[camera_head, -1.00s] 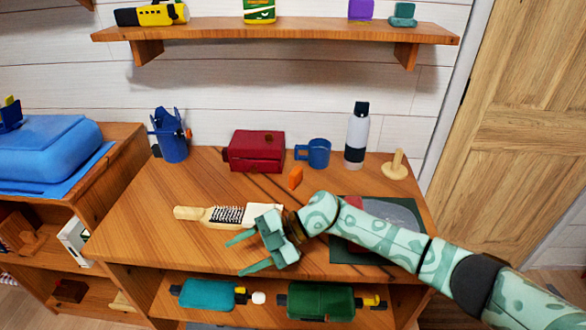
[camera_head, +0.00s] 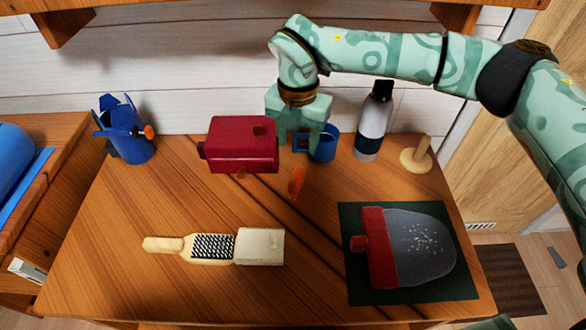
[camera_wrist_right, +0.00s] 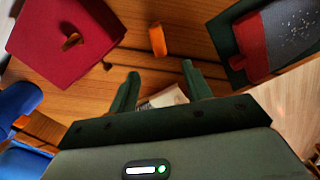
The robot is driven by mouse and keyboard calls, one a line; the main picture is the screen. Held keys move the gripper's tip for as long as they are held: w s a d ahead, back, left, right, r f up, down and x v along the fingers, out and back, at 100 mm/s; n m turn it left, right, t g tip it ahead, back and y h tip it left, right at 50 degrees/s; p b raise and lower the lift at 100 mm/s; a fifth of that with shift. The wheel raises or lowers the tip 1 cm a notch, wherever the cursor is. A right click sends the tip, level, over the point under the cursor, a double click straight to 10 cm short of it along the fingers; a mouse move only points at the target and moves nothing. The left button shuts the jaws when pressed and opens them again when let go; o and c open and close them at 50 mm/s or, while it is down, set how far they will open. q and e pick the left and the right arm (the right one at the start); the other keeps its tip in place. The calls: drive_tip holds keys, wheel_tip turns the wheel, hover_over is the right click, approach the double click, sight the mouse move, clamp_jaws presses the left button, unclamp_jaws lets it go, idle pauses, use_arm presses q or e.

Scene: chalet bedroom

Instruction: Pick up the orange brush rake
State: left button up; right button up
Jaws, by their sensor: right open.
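A small upright orange piece (camera_head: 296,181), seemingly the orange brush rake, stands on the wooden desk top (camera_head: 320,225) between the red box and the dustpan. It also shows in the right wrist view (camera_wrist_right: 157,40), beyond the fingertips. My right gripper (camera_head: 299,146) is open and empty, fingers down, above the back of the desk between the red box and the blue mug. In its wrist view the gripper (camera_wrist_right: 160,72) shows two spread green fingers, apart from the orange piece. My left gripper is not in view.
A red box (camera_head: 243,146), blue mug (camera_head: 325,150) and bottle (camera_head: 371,125) stand behind. A blue holder (camera_head: 130,140) is at left. A beige brush (camera_head: 212,247) lies in front, and a dustpan (camera_head: 410,245) on a dark mat (camera_head: 375,292). A shelf edge (camera_head: 150,8) hangs above.

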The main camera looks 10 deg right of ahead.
sight(296, 177)
wheel_tip(296, 177, down, 10)
drive_tip(key=shift+r+b, duration=0.2)
drive_tip(key=shift+b, duration=0.95)
drive_tip(key=shift+f+b, duration=0.3)
drive_tip(key=shift+f, duration=0.55)
wheel_tip(296, 177, down, 4)
drive_tip(key=shift+w+a+f+b, duration=0.1)
drive_tip(key=shift+f+b, duration=0.1)
drive_tip(key=shift+b, duration=0.65)
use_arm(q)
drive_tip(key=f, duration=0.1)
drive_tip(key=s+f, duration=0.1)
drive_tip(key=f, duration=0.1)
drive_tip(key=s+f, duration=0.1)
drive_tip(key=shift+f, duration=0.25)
use_arm(e)
drive_tip(key=shift+r, duration=0.15)
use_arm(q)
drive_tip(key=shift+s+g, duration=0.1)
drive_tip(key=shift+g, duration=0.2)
use_arm(e)
clamp_jaws()
